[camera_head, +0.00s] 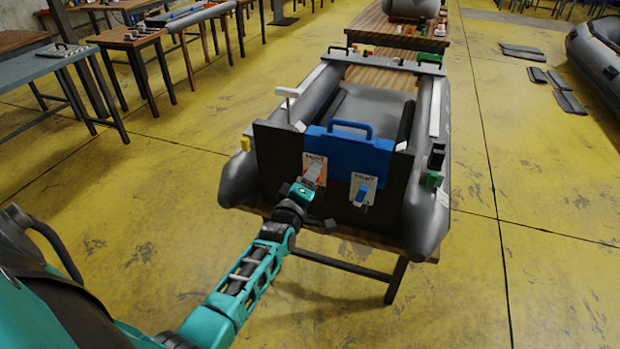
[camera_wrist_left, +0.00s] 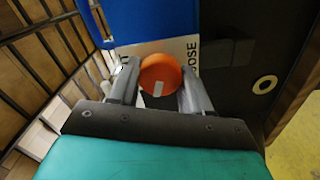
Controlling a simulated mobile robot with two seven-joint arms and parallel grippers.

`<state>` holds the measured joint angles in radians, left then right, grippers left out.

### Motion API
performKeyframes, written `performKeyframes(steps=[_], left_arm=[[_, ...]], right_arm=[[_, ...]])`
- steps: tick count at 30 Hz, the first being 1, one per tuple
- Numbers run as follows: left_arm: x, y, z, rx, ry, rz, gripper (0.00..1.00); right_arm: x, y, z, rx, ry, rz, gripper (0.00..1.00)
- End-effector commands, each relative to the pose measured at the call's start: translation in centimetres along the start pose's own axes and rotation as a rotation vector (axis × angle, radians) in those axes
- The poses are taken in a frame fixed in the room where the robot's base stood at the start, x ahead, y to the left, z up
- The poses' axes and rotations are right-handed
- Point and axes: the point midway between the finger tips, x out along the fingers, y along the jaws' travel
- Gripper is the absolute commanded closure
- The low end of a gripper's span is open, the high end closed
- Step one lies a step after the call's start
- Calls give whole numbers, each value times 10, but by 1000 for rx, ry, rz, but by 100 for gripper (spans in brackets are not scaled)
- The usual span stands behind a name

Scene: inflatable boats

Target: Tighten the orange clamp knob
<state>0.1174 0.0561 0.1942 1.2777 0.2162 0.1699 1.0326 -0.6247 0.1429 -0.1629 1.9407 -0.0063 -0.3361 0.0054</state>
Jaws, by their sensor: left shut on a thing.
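The orange clamp knob (camera_wrist_left: 162,78) sits between the two fingers of my left gripper (camera_wrist_left: 158,88) in the left wrist view, and the gripper is shut on it. A pale label plate with dark lettering lies behind the knob. In the head view my left gripper (camera_head: 304,187) reaches the dark transom board (camera_head: 275,150) at the left label plate (camera_head: 314,167), and it mostly hides the knob there. A blue clamp knob (camera_head: 361,193) sits on the right label plate, apart from the gripper. My right gripper is not in view.
The grey inflatable boat (camera_head: 428,215) rests on a wooden table (camera_head: 340,240). A blue bracket with a handle (camera_head: 350,140) straddles the transom top. Side tables (camera_head: 130,40) stand at the upper left.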

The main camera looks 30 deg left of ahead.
Motion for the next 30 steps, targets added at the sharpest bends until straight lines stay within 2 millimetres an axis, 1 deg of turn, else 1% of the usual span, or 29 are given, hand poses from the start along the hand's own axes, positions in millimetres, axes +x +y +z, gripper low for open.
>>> performKeyframes(steps=[1,3,6,17,20,24,27,30], left_arm=[[0,0,0,80,1,0,100],[0,0,0,185,1,0,100],[0,0,0,278,1,0,100],[0,0,0,320,1,0,100],[0,0,0,435,1,-1,100],[0,0,0,704,1,0,100],[0,0,0,864,1,-1,100],[0,0,0,956,1,0,100]], right_arm=[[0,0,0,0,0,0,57],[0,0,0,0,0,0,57],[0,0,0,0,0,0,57],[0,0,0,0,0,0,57],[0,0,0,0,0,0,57],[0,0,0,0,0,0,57],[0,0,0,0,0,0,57],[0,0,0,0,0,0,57]])
